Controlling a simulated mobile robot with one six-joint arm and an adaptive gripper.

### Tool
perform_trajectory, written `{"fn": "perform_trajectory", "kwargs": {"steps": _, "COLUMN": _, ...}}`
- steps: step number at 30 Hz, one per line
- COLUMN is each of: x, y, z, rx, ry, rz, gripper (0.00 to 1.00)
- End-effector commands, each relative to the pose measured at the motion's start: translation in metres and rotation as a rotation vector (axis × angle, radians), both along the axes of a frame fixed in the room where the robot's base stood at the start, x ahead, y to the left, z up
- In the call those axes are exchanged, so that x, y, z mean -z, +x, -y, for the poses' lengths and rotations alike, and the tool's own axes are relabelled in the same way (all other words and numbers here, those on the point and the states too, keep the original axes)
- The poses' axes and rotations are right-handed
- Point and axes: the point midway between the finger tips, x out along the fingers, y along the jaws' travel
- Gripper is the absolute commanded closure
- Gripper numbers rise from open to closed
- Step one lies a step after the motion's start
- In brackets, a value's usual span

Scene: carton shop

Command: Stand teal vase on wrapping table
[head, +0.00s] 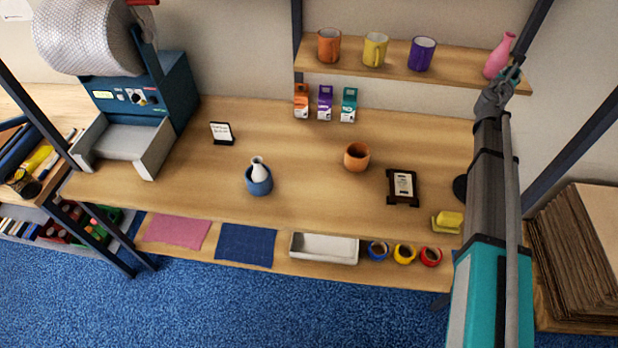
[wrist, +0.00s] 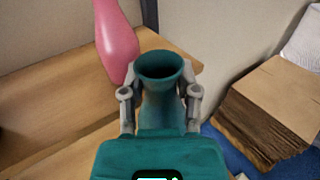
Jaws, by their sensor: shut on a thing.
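The teal vase (wrist: 160,70) stands between the two fingers of my gripper (wrist: 160,92) in the wrist view, its flared mouth toward the top. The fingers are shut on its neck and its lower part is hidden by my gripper.
A pink vase (head: 499,56) stands close beside my gripper on the shelf, with several mugs further left. On the table are a blue pot holding a white vase (head: 259,178), a terracotta pot (head: 357,157) and a dark frame (head: 403,187). Stacked cardboard (head: 575,260) is at right.

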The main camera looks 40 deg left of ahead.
Motion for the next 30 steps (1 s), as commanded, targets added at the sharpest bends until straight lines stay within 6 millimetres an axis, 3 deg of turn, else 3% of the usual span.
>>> {"fn": "perform_trajectory", "kwargs": {"steps": 1, "x": 0.018, "y": 0.000, "z": 0.000, "rx": 0.000, "ry": 0.000, "rz": 0.000, "gripper": 1.00}}
{"fn": "perform_trajectory", "kwargs": {"steps": 3, "x": 0.029, "y": 0.000, "z": 0.000, "rx": 0.000, "ry": 0.000, "rz": 0.000, "gripper": 1.00}}
{"fn": "perform_trajectory", "kwargs": {"steps": 12, "x": 0.060, "y": 0.000, "z": -0.001, "rx": -0.001, "ry": 0.000, "rz": 0.000, "gripper": 1.00}}
{"fn": "perform_trajectory", "kwargs": {"steps": 30, "x": 0.064, "y": -0.001, "z": -0.003, "rx": -0.002, "ry": 0.000, "rz": 0.000, "gripper": 1.00}}
